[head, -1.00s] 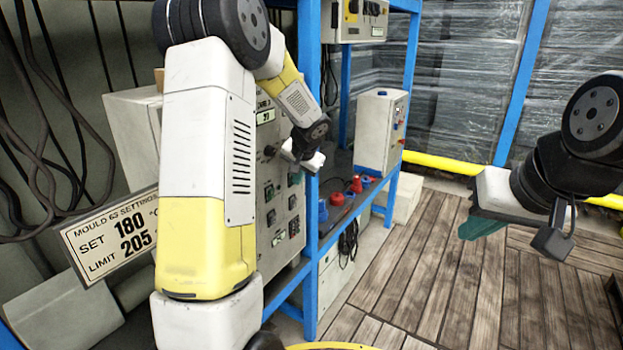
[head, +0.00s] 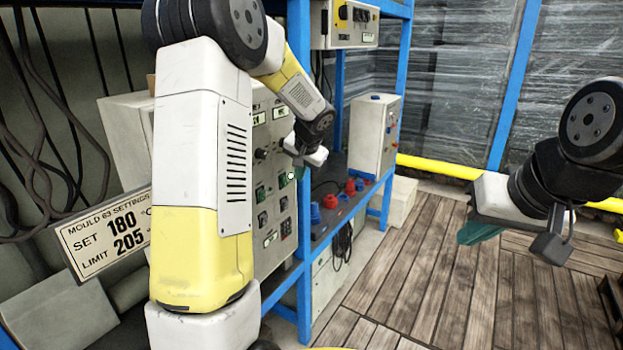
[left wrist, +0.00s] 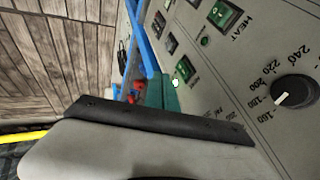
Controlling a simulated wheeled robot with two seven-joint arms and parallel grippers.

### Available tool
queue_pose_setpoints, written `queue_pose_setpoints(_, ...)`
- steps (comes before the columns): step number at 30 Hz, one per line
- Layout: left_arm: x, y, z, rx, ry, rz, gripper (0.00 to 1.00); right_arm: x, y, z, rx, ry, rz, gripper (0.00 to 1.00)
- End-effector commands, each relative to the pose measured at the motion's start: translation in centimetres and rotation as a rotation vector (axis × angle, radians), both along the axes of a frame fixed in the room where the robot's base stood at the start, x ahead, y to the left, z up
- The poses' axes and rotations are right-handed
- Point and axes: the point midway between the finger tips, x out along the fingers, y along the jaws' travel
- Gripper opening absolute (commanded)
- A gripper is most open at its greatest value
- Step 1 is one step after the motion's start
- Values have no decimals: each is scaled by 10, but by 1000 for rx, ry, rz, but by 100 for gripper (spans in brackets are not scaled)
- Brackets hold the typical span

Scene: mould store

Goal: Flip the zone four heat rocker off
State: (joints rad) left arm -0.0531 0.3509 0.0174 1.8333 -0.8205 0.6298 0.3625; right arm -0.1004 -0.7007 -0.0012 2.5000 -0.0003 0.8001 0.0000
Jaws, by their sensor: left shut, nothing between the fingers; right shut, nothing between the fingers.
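A grey control panel (head: 272,215) stands in the blue rack, partly hidden by my left arm. In the left wrist view it carries a rocker marked HEAT (left wrist: 222,15) with a green face. Which zone these belong to is not readable. My left gripper (head: 298,171) is shut and empty at the panel's right side. My right gripper (head: 478,233) is shut and empty, far from the panel.
A black dial (left wrist: 295,91) with a temperature scale is on the panel. A blue rack post (head: 300,230) stands just right of it. Red and blue fittings (head: 350,188) and a grey box (head: 374,135) lie beyond. A settings sign (head: 105,233) is at left. The wooden floor is open.

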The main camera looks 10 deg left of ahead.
Motion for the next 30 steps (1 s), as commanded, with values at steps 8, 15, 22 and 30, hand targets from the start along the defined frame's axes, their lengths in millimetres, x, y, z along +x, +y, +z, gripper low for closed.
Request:
queue_pose_setpoints(8,-21,-11,38,0,-1,1,0,0,0,0,-1,0,1,0)
queue_pose_setpoints(15,-37,-20,66,1,2,2,0,0,0,0,-1,0,1,0)
queue_pose_setpoints(22,-40,-22,72,2,3,2,0,0,0,0,-1,1,1,0)
queue_pose_setpoints(30,-40,-22,71,1,4,2,0,0,0,0,-1,1,1,0)
